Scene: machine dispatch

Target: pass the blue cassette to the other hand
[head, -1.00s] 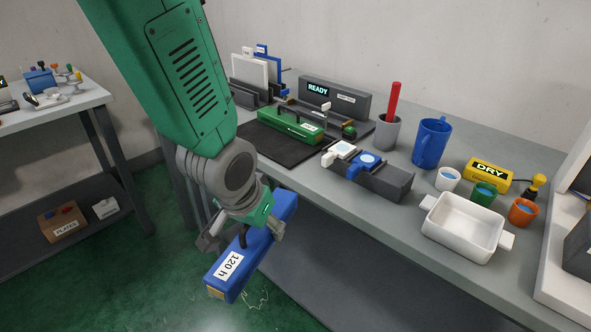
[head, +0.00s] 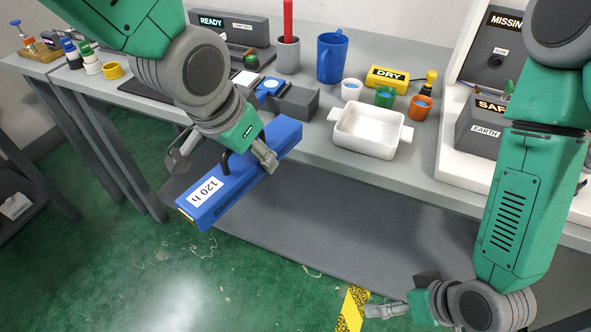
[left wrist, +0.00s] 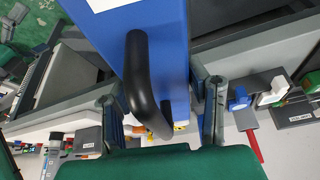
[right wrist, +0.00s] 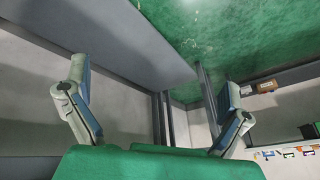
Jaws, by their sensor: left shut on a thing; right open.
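The blue cassette (head: 240,178) is a long blue box with a white "120 h" label and a black handle. My left gripper (head: 222,160) is shut on it and holds it tilted in the air in front of the bench. In the left wrist view the cassette (left wrist: 170,50) and its handle lie between the fingers (left wrist: 163,110). My right gripper (head: 385,295) is low at the bottom right of the head view, well apart from the cassette. In the right wrist view its fingers (right wrist: 155,105) are spread with nothing between them.
The bench carries a white tray (head: 370,131), a blue mug (head: 331,58), a grey cup (head: 288,55), small coloured cups and a yellow DRY sign (head: 387,79). A grey lower shelf (head: 330,215) lies under the bench. Green floor (head: 170,270) is open in front.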

